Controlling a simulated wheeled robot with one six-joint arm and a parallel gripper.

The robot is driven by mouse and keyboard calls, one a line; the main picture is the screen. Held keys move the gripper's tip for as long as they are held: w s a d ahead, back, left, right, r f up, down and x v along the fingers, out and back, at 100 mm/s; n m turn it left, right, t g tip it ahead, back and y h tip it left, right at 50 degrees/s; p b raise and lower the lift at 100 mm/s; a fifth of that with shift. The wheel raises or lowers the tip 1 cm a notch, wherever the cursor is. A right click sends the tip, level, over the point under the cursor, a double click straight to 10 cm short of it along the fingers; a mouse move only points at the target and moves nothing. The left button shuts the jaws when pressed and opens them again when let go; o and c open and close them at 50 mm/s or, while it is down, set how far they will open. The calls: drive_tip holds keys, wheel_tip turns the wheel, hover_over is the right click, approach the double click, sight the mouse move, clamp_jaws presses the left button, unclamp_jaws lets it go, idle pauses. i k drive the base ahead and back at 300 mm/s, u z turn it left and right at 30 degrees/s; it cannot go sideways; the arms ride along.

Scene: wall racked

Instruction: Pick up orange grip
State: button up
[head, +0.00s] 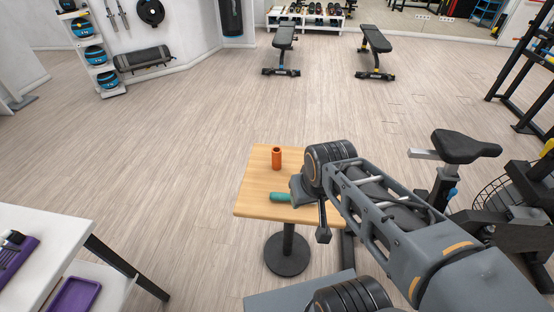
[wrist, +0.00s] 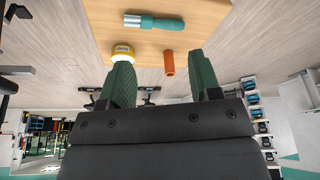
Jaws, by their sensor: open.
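The orange grip (head: 276,158) is a small orange cylinder standing upright near the far edge of the wooden table. In the wrist view the orange grip (wrist: 168,63) shows between and beyond my two green fingers, apart from both. My gripper (head: 308,210) is over the right part of the table, nearer and to the right of the orange grip. In the wrist view my gripper (wrist: 159,60) is open, with nothing between its fingers.
A teal grip (head: 280,197) with a silver end lies on the wooden table (head: 255,177). A yellow and white roll (wrist: 123,51) sits by the left finger, hidden in the head view. An exercise bike (head: 465,147) stands to the right. Floor left of the table is clear.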

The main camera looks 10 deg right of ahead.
sight(276, 151)
drive_tip(key=u, duration=2.35)
drive_tip(key=k, duration=0.75)
drive_tip(key=z, duration=0.65)
drive_tip(key=i, duration=1)
